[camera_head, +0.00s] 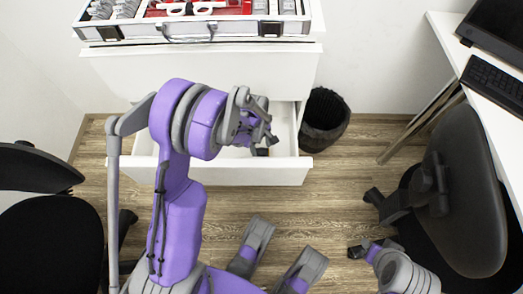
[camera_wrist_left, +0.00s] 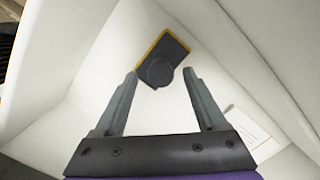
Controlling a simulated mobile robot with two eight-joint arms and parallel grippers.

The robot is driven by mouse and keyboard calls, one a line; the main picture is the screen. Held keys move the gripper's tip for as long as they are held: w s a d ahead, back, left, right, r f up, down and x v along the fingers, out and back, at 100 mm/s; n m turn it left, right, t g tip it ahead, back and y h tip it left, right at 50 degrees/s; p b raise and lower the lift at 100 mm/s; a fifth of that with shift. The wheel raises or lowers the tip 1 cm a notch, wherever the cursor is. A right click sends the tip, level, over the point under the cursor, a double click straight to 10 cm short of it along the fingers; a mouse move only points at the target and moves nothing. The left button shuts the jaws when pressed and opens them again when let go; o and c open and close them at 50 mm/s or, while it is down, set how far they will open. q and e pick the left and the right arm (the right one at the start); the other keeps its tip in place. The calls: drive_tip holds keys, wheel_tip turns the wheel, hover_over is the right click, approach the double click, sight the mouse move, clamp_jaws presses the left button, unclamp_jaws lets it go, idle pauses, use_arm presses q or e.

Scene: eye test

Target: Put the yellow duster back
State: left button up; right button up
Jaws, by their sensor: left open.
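The yellow duster (camera_wrist_left: 174,47) lies in the open white drawer in the left wrist view. It shows a dark grey face, a yellow edge and a dark round knob. My left gripper (camera_wrist_left: 161,74) is open, its two fingers pointing down at the duster. The knob appears between the fingertips; I cannot tell how much height separates them. In the head view my left gripper (camera_head: 262,138) hangs over the drawer, and the arm hides much of its inside. What seems to be my right gripper (camera_head: 360,249) is low at the right, its jaws unclear.
The pulled-out drawer (camera_head: 250,176) belongs to a white cabinet (camera_head: 215,72) with an open metal case (camera_head: 185,31) on top. A black bin (camera_head: 324,118) stands right of the drawer. A black chair (camera_head: 462,190) and white desk (camera_head: 450,45) are at right, another chair (camera_head: 45,235) at left.

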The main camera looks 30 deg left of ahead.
use_arm(q)
wheel_tip(320, 180, up, 9)
drive_tip(key=a+p, duration=0.1)
drive_tip(key=p, duration=0.1)
drive_tip(key=s+d+r+m+t, duration=0.1)
drive_tip(key=s+d+r+m, duration=0.1)
drive_tip(key=s+r+m, duration=0.1)
drive_tip(key=s+d+r+m+t+y, duration=0.1)
drive_tip(key=s+d+r+m, duration=0.1)
drive_tip(key=s+r+m, duration=0.1)
drive_tip(key=s+d+r+m+t, duration=0.1)
drive_tip(key=s+d+r+m, duration=0.1)
drive_tip(key=s+r+m, duration=0.1)
drive_tip(key=shift+s+d+r+m, duration=0.15)
drive_tip(key=shift+s+r, duration=0.25)
drive_tip(key=shift+r, duration=0.2)
drive_tip(key=shift+s+r+m, duration=0.15)
drive_tip(key=shift+s+r, duration=0.25)
drive_tip(key=shift+r, duration=0.15)
drive_tip(key=s+d+m+t, duration=0.1)
drive_tip(key=s+m+t, duration=0.1)
drive_tip(key=s+m, duration=0.3)
drive_tip(key=shift+s+d+r+m+y, duration=0.3)
drive_tip(key=shift+s+d+r, duration=0.1)
drive_tip(key=shift+s, duration=0.35)
